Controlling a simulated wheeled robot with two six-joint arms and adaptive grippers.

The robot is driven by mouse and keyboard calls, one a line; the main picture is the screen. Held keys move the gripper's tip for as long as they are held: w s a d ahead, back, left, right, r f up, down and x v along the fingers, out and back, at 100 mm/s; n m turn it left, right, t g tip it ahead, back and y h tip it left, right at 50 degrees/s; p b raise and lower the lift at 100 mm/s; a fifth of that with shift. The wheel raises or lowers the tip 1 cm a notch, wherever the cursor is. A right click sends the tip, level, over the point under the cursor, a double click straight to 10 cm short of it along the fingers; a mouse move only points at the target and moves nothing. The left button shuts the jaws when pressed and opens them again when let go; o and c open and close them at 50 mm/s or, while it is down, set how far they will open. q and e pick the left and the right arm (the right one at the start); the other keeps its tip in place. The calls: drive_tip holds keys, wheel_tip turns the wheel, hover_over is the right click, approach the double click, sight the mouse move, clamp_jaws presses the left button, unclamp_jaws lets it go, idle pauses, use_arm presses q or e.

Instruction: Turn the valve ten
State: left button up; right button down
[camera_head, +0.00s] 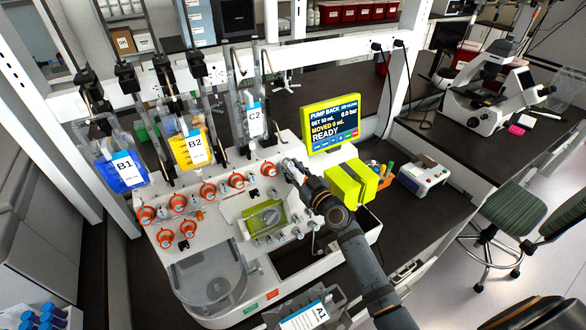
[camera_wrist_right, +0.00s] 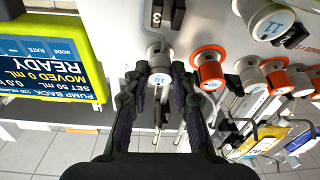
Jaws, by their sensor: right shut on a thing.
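Valve ten (camera_wrist_right: 159,80) is a pale round knob with a blue-printed face on the white cell processor (camera_head: 232,205). In the right wrist view it sits between the two dark fingers of my right gripper (camera_wrist_right: 157,92), which is shut on it. In the head view my right gripper (camera_head: 292,168) reaches the upper right of the processor's front panel and largely hides the knob. My left gripper is not in view.
An orange-ringed valve (camera_wrist_right: 208,68) is close beside the gripper; more orange valves (camera_head: 208,191) line the panel. A yellow-framed screen (camera_head: 332,124) reading READY stands just behind. Bags B1 (camera_head: 125,172), B2 (camera_head: 193,150) and C2 (camera_head: 254,120) hang at the back.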

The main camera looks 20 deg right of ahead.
drive_tip(key=m+h+p, duration=0.1)
drive_tip(key=m, duration=0.2)
drive_tip(key=shift+a+m+h, duration=0.15)
drive_tip(key=shift+m+h, duration=0.15)
drive_tip(key=shift+h, duration=0.1)
drive_tip(key=shift+s+a+m+h, duration=0.1)
drive_tip(key=shift+m+h, duration=0.9)
drive_tip(key=shift+m, duration=1.2)
drive_tip(key=c, duration=1.4)
unclamp_jaws()
drive_tip(key=shift+c, duration=0.2)
drive_tip(key=o, duration=0.3)
drive_tip(key=shift+s+r, duration=0.1)
drive_tip(key=shift+s, duration=0.05)
drive_tip(key=shift+o, duration=0.2)
drive_tip(key=s, duration=1.2)
drive_tip(key=shift+r, duration=0.15)
drive_tip(key=shift+d, duration=0.2)
